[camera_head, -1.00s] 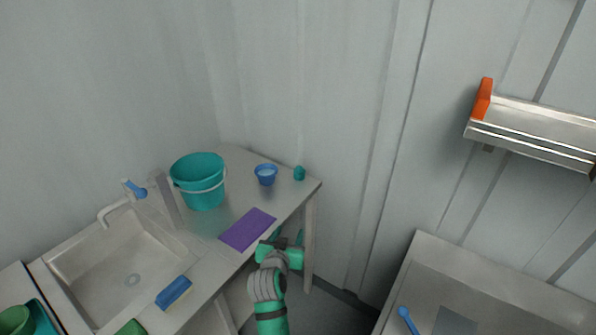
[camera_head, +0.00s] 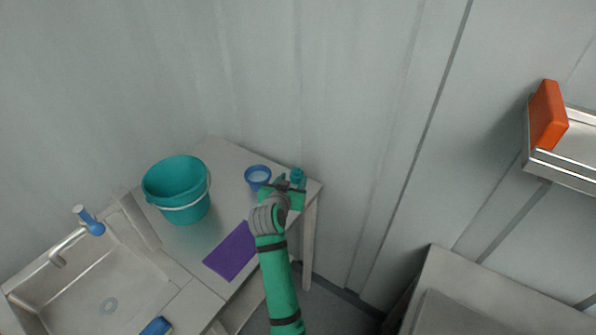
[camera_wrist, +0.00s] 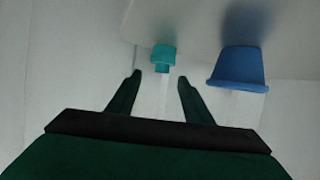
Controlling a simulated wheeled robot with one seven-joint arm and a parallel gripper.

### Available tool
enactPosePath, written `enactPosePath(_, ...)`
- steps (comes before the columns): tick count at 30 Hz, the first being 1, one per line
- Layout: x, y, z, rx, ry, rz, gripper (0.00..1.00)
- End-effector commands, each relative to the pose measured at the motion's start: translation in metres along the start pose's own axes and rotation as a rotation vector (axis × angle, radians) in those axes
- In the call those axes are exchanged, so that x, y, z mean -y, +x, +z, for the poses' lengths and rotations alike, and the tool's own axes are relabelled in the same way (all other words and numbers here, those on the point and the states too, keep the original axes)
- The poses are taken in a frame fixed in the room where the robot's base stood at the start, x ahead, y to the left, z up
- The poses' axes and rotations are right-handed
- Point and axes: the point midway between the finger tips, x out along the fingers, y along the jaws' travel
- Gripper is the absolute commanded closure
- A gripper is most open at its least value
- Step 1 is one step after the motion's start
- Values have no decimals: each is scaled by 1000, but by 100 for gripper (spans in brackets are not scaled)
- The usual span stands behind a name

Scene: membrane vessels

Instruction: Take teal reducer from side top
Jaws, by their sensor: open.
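The teal reducer (camera_head: 298,175) is a small stepped piece on the far right corner of the side top (camera_head: 226,153). In the wrist view the reducer (camera_wrist: 162,57) is just beyond the fingertips, about midway between them, with its narrower end toward me. My gripper (camera_head: 290,183) is open and empty and reaches over the side top from the front. In the wrist view its two dark fingers (camera_wrist: 159,76) are spread. In the head view my gripper hides the lower part of the reducer, so I cannot tell the exact gap there.
A blue cup (camera_head: 257,178) stands close to the left of my gripper; in the wrist view the cup (camera_wrist: 238,70) is right of the fingers. A teal bucket (camera_head: 178,190), purple mat (camera_head: 232,251) and sink (camera_head: 85,285) lie further left. The wall is behind.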

Motion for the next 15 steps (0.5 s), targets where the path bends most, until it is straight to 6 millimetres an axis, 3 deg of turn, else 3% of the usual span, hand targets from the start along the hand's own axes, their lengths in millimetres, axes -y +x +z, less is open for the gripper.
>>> enactPosePath(6,3,31,0,0,-3,-4,54)
enactPosePath(15,1,53,-3,0,-1,-1,54)
